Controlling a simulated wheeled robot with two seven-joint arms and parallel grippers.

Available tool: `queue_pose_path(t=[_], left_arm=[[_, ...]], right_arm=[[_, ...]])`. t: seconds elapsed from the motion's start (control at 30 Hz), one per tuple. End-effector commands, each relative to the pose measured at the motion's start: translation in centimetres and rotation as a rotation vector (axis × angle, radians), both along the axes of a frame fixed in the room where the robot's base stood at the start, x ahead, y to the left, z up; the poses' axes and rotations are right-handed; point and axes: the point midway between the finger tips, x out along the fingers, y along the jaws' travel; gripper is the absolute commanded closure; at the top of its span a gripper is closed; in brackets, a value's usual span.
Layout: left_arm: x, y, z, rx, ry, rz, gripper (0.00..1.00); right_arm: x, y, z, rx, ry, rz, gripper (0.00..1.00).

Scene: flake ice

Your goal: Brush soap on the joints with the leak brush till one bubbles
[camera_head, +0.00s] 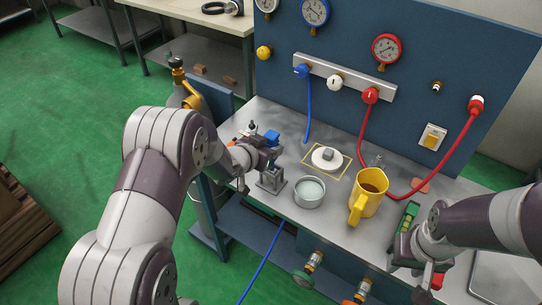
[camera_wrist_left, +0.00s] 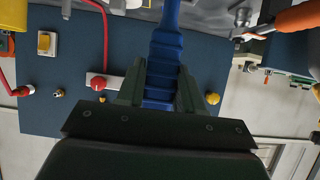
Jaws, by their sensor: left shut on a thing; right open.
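My left gripper (camera_head: 268,150) is shut on the blue handle of what looks like the leak brush (camera_head: 271,138), above a small grey metal stand (camera_head: 271,180). The blue handle (camera_wrist_left: 165,50) also runs between the two fingers in the left wrist view; the bristles cannot be made out. A round metal dish (camera_head: 309,193) with pale liquid, likely the soap, stands just right of the stand. My right gripper (camera_head: 428,283) is open at the bench's front right.
A yellow jug (camera_head: 369,192) with brown liquid stands right of the dish. A white disc (camera_head: 326,158) with a grey block lies behind the dish. A green tool (camera_head: 409,216) lies near my right arm. Red hose (camera_head: 420,188) loops across the bench. Valves (camera_head: 313,262) hang below the front edge.

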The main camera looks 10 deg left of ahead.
Motion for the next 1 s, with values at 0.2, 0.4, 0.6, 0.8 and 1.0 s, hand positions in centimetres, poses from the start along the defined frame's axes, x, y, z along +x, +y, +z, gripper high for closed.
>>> queue_pose_path(t=[0.2,0.4,0.6,0.8,1.0], left_arm=[[0.0,0.0,1.1,0.0,-0.001,0.0,1.0],[0.0,0.0,1.1,0.0,-0.001,0.0,1.0],[0.0,0.0,2.1,-0.001,-0.002,0.0,1.0],[0.0,0.0,3.5,0.0,-0.001,0.0,1.0],[0.0,0.0,4.8,0.0,0.0,0.0,1.0]], right_arm=[[0.0,0.0,1.0,0.0,0.0,0.0,0.57],[0.0,0.0,1.0,0.0,0.0,0.0,0.57],[0.0,0.0,1.9,0.0,0.0,0.0,0.57],[0.0,0.0,3.2,0.0,0.0,0.0,0.57],[0.0,0.0,4.4,0.0,0.0,0.0,0.57]])
